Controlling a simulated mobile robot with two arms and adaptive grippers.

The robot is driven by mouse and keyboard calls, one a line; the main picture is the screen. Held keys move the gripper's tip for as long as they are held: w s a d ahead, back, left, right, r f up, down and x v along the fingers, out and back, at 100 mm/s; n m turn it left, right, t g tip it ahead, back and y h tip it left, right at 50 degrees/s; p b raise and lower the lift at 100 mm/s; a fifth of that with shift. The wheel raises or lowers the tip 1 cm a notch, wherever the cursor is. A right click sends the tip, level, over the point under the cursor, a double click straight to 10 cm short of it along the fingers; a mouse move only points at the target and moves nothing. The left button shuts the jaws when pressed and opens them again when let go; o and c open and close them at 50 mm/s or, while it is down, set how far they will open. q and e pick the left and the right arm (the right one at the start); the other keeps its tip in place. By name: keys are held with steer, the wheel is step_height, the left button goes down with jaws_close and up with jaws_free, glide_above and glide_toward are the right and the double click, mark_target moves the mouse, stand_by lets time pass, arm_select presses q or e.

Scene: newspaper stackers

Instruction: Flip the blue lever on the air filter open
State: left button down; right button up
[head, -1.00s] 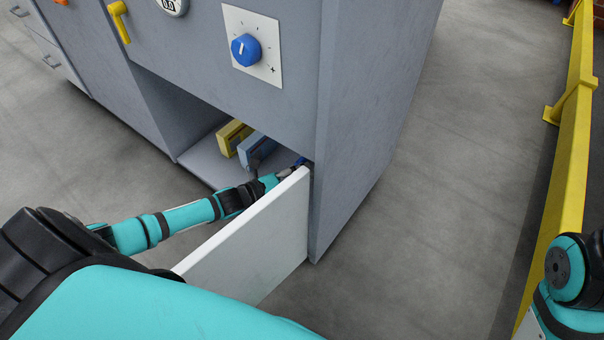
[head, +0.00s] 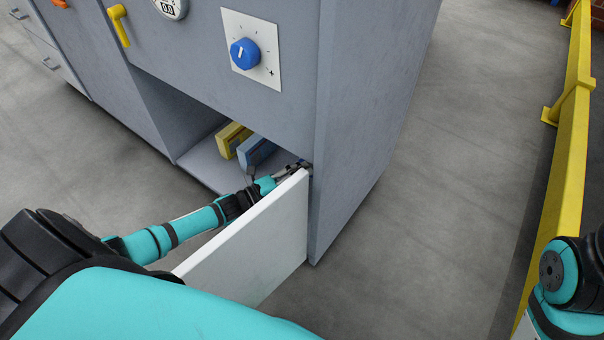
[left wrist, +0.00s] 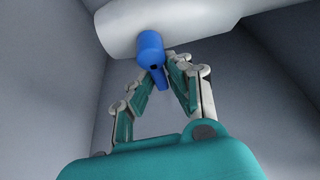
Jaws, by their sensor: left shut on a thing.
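The air filter (left wrist: 195,20) is a white rounded body at the top of the left wrist view. Its blue lever (left wrist: 149,45) hangs from its underside, the handle pointing down and slightly right. My left gripper (left wrist: 163,68) has its fingers closed around the lever's handle. In the head view my left gripper (head: 290,170) reaches into the low open compartment of the grey cabinet, behind the open white door. The filter is hidden there, and the lever cannot be made out. My right gripper is out of view.
The open white door (head: 250,240) stands close beside my left forearm. A yellow box (head: 232,138) and a blue-grey box (head: 256,151) stand in the grey cabinet (head: 350,120). A yellow rail (head: 565,150) runs along the right, with clear floor between.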

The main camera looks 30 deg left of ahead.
arm_select(q)
steer(key=shift+f, duration=0.1)
steer(key=c, duration=1.3)
jaws_free()
steer(key=v, duration=1.2)
steer(key=shift+s, duration=0.1)
